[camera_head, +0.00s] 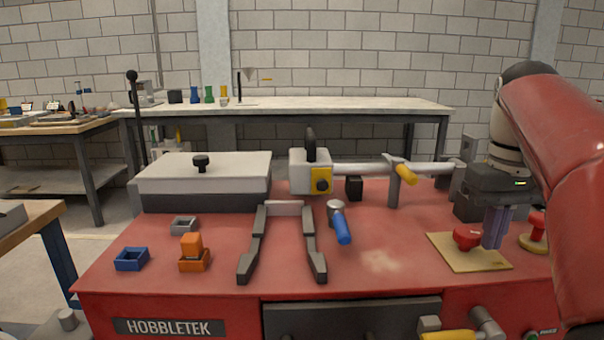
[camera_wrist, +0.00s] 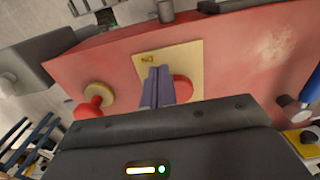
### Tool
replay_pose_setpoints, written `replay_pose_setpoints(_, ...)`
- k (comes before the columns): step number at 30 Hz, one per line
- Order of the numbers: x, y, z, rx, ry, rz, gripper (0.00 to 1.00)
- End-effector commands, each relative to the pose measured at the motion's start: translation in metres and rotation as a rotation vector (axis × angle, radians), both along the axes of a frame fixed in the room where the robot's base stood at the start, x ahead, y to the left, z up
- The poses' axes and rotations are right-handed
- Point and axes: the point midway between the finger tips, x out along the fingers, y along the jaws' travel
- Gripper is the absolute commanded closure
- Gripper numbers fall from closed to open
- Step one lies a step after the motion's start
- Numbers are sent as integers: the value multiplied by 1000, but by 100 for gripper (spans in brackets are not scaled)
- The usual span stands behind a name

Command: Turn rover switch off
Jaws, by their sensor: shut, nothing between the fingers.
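A red knob (camera_head: 466,238) stands on a tan plate (camera_head: 487,263) at the right of the red bench top. I cannot tell for certain that it is the rover switch. My gripper (camera_head: 491,246) is shut and empty, fingers pointing down, just right of this knob and over the plate. In the wrist view, the shut fingers (camera_wrist: 160,70) partly hide the red knob (camera_wrist: 183,88), and the tan plate (camera_wrist: 185,57) bears small dark lettering near one corner. I cannot tell whether the fingers touch the knob or the plate.
A second red knob on a round yellow base (camera_head: 535,243) stands right of the plate. A blue-handled tool (camera_head: 341,226), grey rails (camera_head: 255,240) and a yellow-fronted box (camera_head: 320,180) lie left. Bare red surface lies between plate and tool.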

Motion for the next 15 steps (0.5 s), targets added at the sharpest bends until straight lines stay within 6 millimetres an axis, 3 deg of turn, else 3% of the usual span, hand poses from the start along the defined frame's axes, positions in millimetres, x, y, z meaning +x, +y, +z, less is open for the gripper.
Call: replay_pose_setpoints(15, 1, 0, 54, 0, 0, 0, 100)
